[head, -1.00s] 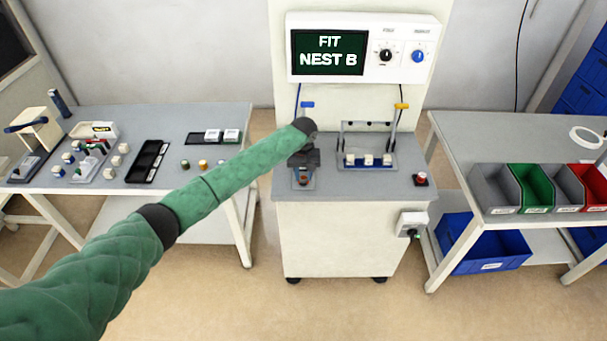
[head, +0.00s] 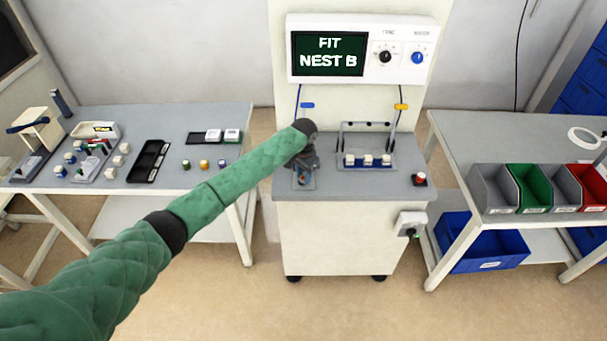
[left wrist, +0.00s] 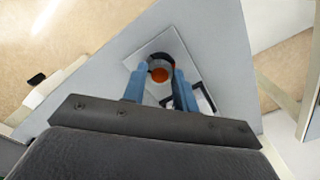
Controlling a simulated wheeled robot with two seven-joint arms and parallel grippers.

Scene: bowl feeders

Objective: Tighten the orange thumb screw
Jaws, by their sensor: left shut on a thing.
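The orange thumb screw (left wrist: 160,75) shows in the left wrist view between the two blue fingers of my left gripper (left wrist: 160,82). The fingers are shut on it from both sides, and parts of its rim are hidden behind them. It sits on a light grey plate (left wrist: 150,50) on the grey bench top. In the head view my left gripper (head: 302,179) points down at the front left of the middle bench, and its wrist covers most of the fixture. My right gripper is not in view.
Beside my gripper a rack (head: 368,170) holds several white-topped blocks, with a red button (head: 419,179) to its right. A display (head: 330,54) above reads "FIT NEST B". Side tables carry small parts at left and open bins (head: 535,188) at right.

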